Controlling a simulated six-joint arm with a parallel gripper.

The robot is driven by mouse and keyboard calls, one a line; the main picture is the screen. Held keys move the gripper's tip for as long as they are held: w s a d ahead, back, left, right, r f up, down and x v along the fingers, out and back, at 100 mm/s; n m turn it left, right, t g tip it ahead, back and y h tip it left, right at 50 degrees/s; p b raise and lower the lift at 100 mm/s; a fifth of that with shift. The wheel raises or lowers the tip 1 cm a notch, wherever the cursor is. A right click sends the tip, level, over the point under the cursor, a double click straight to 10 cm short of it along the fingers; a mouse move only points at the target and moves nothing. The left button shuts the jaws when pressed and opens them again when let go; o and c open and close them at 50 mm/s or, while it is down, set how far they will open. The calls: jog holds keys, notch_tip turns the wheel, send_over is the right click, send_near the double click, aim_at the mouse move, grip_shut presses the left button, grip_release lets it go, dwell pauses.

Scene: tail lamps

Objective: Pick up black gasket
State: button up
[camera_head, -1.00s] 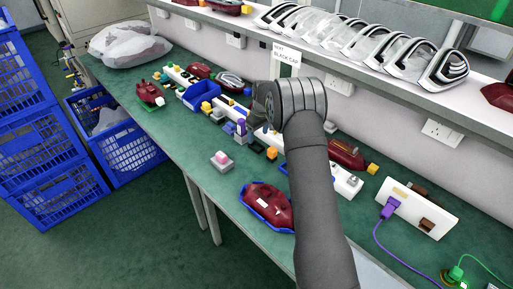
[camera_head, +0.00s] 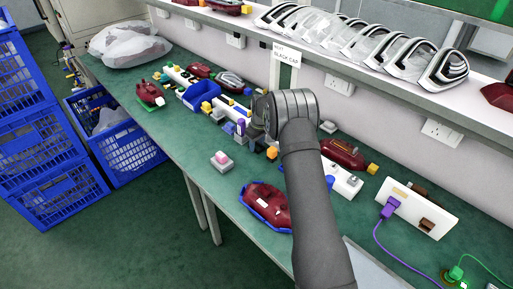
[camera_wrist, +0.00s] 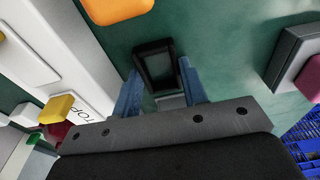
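The black gasket (camera_wrist: 154,46) is a small dark rectangular frame with a recessed middle, on the green table in the wrist view. My gripper (camera_wrist: 158,70) has its two blue fingers apart, one on each side of the gasket's near end. A strip of green shows beside the left finger; whether the right finger touches the gasket I cannot tell. In the head view my gripper (camera_head: 257,143) points down at the table, and I cannot make out the gasket there.
An orange block (camera_wrist: 118,6) and a long white fixture (camera_wrist: 72,50) lie close to the fingers. A grey block with a pink top (camera_head: 221,160) stands nearby, as does a purple-topped piece (camera_head: 240,129). A red lamp in a blue holder (camera_head: 266,205) lies in front.

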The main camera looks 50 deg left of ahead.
jog(key=shift+r, duration=0.1)
dwell(0.3)
jog(key=r, duration=0.4)
jog(key=shift+w+d+r, duration=0.15)
jog(key=shift+d+r, duration=0.05)
jog(key=shift+r, duration=0.05)
jog(key=w+d+r, duration=0.4)
jog(key=d+r, duration=0.2)
jog(key=d, duration=0.4)
jog(key=shift+w+d+r, duration=0.15)
jog(key=shift+w, duration=0.05)
jog(key=shift+o, duration=0.5)
jog(key=shift+c, duration=0.4)
jog(key=shift+s, duration=0.1)
